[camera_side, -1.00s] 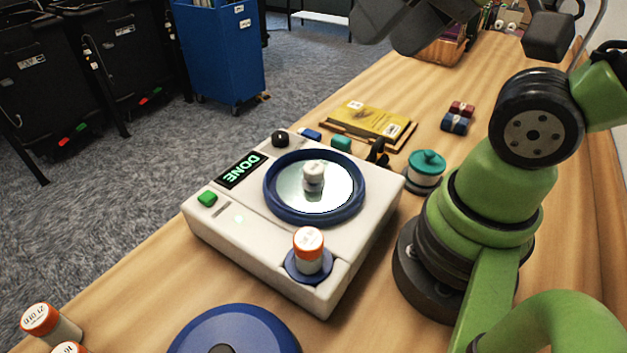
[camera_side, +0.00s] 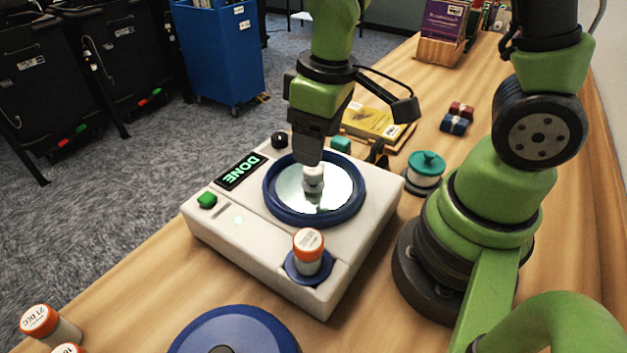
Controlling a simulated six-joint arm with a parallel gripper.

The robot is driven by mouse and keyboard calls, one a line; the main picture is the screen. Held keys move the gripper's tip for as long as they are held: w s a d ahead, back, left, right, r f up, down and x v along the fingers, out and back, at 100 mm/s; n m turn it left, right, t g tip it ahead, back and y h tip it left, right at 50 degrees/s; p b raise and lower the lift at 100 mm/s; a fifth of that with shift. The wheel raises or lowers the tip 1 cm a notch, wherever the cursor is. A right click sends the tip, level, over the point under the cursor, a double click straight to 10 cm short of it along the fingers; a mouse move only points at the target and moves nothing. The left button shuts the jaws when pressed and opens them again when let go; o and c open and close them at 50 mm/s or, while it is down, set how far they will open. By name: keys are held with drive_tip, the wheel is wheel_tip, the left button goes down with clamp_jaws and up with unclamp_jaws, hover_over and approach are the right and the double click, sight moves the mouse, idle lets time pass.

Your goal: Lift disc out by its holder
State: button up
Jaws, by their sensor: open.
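The shiny disc (camera_side: 337,191) lies flat in the round blue-rimmed well of the white machine (camera_side: 225,232).
An orange-capped bottle (camera_side: 308,251) stands on the machine's front corner. The machine's screen (camera_side: 240,171) reads DONE, near a green button (camera_side: 207,200). A blue round lid (camera_side: 235,332), teal-topped jar (camera_side: 426,169) and yellow book (camera_side: 376,122) lie around the machine.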

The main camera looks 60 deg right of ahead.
sight(313, 170)
wheel_tip(313, 170, down, 2)
drive_tip(key=shift+w+f, duration=0.1)
drive_tip(key=shift+w, duration=0.05)
drive_tip(key=f, duration=0.3)
drive_tip(key=shift+w+d, duration=0.2)
drive_tip(key=shift+d, duration=0.1)
drive_tip(key=shift+w+f, duration=0.2)
drive_tip(key=shift+f, duration=0.75)
drive_tip(key=c, duration=1)
drive_tip(key=shift+a+r, duration=0.1)
drive_tip(key=shift+r, duration=0.05)
